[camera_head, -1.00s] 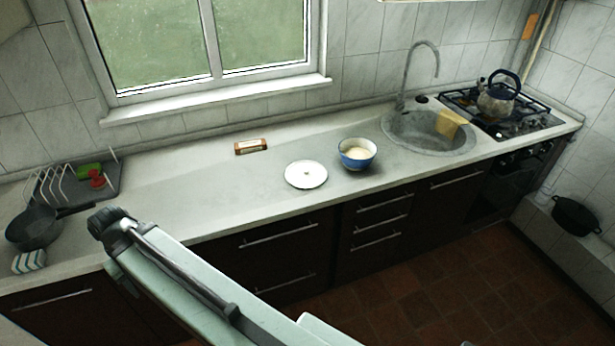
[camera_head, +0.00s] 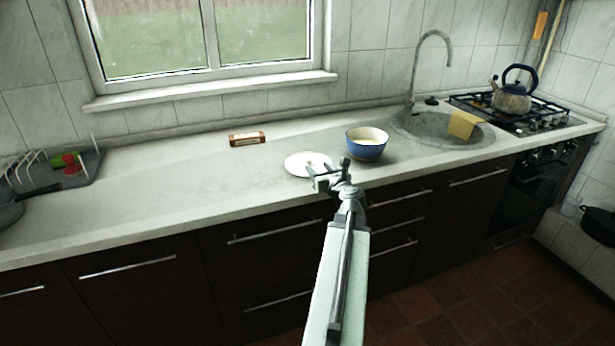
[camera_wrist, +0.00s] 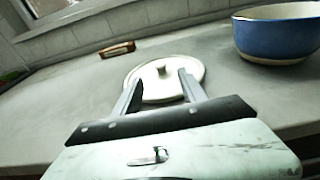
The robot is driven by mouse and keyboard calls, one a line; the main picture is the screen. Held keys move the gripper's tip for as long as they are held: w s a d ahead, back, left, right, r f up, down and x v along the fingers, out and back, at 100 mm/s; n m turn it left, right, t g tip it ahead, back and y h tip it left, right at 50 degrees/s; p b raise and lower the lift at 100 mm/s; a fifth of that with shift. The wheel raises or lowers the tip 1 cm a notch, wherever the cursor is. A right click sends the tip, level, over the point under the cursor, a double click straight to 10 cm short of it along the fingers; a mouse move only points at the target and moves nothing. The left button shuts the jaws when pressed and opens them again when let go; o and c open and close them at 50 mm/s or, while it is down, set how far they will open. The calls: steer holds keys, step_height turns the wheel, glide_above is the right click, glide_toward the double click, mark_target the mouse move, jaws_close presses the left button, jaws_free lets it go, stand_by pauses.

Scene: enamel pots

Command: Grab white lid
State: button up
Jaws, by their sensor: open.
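The white lid (camera_head: 303,163) lies flat on the counter, left of the blue pot. In the wrist view the lid (camera_wrist: 165,92) shows its small round knob on top, straight ahead of my fingers. My gripper (camera_head: 327,171) is at the counter's front side, close to the lid, and hides its front right part in the head view. In the wrist view my gripper (camera_wrist: 157,80) is open and empty, its two fingers apart with the knob seen between and beyond their tips. I cannot tell whether the fingers touch the lid.
A blue pot (camera_head: 366,147) with a pale inside stands right of the lid; it also shows in the wrist view (camera_wrist: 277,36). A small brown box (camera_head: 247,139) lies behind to the left. The sink (camera_head: 440,130) is farther right.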

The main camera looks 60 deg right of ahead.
mark_target(309, 159)
steer(key=shift+x, duration=1.45)
steer(key=b+x, duration=0.1)
steer(key=x, duration=0.4)
jaws_close()
